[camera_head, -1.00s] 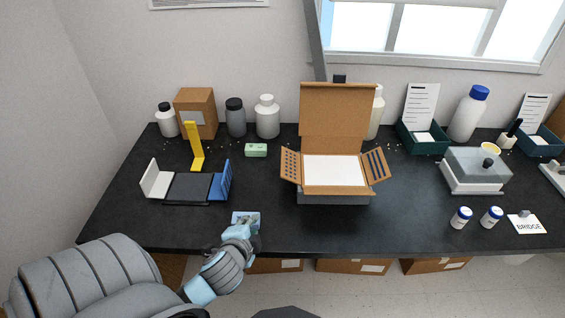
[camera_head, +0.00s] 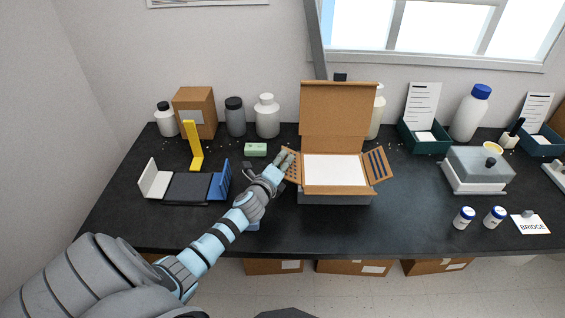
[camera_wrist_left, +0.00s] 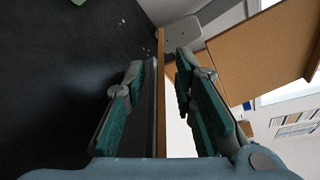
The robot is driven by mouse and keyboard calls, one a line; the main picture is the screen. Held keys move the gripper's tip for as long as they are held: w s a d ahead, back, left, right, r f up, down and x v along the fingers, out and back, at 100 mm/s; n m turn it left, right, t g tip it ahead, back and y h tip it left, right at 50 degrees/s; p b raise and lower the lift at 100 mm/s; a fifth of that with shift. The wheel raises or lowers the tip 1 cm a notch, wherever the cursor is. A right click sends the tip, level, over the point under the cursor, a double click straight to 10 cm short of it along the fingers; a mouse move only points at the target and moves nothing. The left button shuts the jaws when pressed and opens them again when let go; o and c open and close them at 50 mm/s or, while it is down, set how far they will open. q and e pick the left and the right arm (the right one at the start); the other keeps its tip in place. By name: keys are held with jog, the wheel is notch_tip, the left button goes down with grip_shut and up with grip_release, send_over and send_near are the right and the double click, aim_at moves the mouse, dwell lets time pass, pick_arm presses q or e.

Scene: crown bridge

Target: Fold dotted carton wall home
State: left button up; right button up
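The open carton (camera_head: 336,187) stands on the dark bench with a white inside. Its dotted wall (camera_head: 292,172) leans outward on the left, partly hidden behind my gripper. A striped wall (camera_head: 377,165) leans outward on the right, and the tall back lid (camera_head: 338,108) stands up. My left gripper (camera_head: 283,160) is at the upper outer edge of the dotted wall. In the left wrist view its two green-padded fingers (camera_wrist_left: 160,95) are apart. A thin brown cardboard edge (camera_wrist_left: 161,60) shows between them; contact cannot be told. My right gripper is out of view.
A black fixture (camera_head: 187,187) with white and blue ends and a yellow upright (camera_head: 193,147) stand left of my arm. Bottles line the wall. Bench right of the carton is clear up to the glass-lidded box (camera_head: 478,169).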

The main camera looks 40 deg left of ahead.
pick_arm(q)
jog(key=shift+w, duration=0.35)
grip_shut()
jog(key=shift+a, duration=0.1)
